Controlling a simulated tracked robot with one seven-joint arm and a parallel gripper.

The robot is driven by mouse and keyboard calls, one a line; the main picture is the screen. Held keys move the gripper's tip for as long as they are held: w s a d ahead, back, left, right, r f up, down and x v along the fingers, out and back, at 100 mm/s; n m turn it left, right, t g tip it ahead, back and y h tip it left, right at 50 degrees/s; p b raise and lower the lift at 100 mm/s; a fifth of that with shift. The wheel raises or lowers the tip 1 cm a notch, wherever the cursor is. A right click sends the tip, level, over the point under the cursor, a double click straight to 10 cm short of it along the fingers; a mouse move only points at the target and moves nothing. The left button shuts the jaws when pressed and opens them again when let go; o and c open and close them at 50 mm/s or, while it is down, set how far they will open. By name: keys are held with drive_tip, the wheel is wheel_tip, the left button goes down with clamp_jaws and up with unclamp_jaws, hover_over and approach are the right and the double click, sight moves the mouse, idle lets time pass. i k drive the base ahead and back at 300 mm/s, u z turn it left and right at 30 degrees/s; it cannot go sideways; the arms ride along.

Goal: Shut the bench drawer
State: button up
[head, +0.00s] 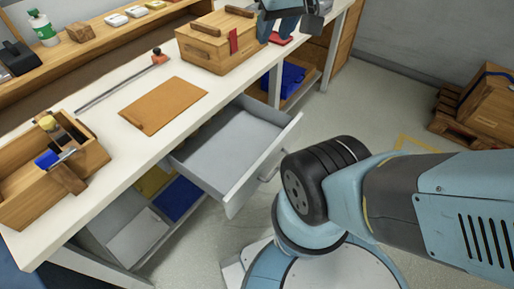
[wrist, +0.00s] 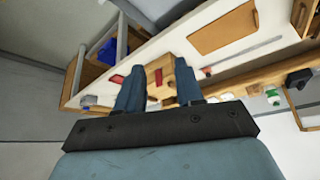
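The bench drawer (head: 228,147) is pulled well out from under the white bench top in the head view. Its grey tray looks empty, and its bar handle (head: 268,173) is on the front panel, facing my base. My gripper (wrist: 158,66) is open in the wrist view, with its two blue-grey fingers apart and nothing held between them. Part of it shows at the top edge of the head view (head: 288,10), above the bench's far end by the wooden box, well away from the drawer handle. I cannot tell whether it touches anything.
A lidded wooden box (head: 215,42), an orange-brown board (head: 163,105) and an open wooden toolbox (head: 35,180) are on the bench. Below are shelves with a blue bin (head: 179,198). A crate (head: 488,103) on a pallet stands at right. Floor before the drawer is partly clear.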

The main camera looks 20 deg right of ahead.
sight(229, 156)
drive_tip(key=u, duration=0.75)
drive_tip(key=k, duration=2.05)
drive_tip(key=z, duration=0.9)
drive_tip(key=i, duration=1)
drive_tip(key=u, duration=0.1)
